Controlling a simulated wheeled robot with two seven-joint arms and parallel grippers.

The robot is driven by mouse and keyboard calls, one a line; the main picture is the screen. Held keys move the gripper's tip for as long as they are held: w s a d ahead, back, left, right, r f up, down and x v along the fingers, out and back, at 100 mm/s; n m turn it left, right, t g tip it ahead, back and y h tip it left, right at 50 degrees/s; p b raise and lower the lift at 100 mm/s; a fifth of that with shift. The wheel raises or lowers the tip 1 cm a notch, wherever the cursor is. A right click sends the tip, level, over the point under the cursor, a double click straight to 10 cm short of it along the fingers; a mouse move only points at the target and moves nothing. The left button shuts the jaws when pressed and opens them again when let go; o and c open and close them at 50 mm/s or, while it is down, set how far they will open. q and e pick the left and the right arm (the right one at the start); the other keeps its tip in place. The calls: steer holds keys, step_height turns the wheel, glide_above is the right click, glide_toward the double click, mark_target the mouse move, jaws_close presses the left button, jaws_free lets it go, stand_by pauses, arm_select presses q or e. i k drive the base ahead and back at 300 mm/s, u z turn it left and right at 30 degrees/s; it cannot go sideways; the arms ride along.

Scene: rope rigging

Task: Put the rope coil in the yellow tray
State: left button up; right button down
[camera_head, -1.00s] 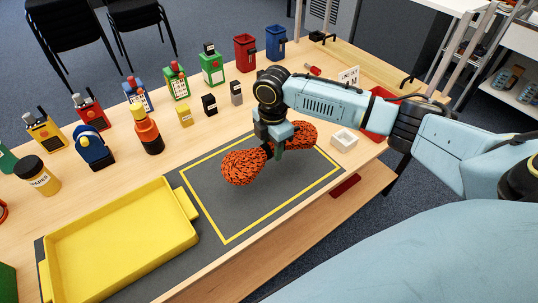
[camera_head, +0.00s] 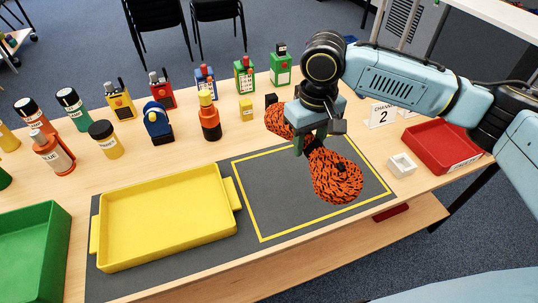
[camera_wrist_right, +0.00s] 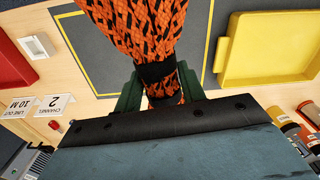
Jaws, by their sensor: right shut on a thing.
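The orange and black rope coil (camera_head: 336,178) hangs from my right gripper (camera_head: 309,142), which is shut on its narrow dark-banded middle. The coil is over the grey mat's yellow-outlined square, to the right of the tray, with one lobe on each side of the jaws. In the right wrist view the coil (camera_wrist_right: 145,30) fills the upper middle, and the band sits between the green fingers. The yellow tray (camera_head: 165,250) lies on the left of the mat and is empty. It shows at the upper right of the right wrist view (camera_wrist_right: 268,78). My left gripper is not seen.
A green tray (camera_head: 62,262) is left of the yellow one. Several bottles and radios line the back, including an orange bottle (camera_head: 209,120) and a blue device (camera_head: 158,125). A small white box (camera_head: 402,164) and red tray (camera_head: 447,148) are at the right.

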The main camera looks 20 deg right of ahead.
mark_target(167, 214)
steer(key=u, duration=0.4)
steer(key=k, duration=1.1)
steer(key=u, duration=1.6)
steer(key=i, duration=0.95)
steer(key=z, duration=0.75)
steer(key=i, duration=0.6)
steer(key=z, duration=0.65)
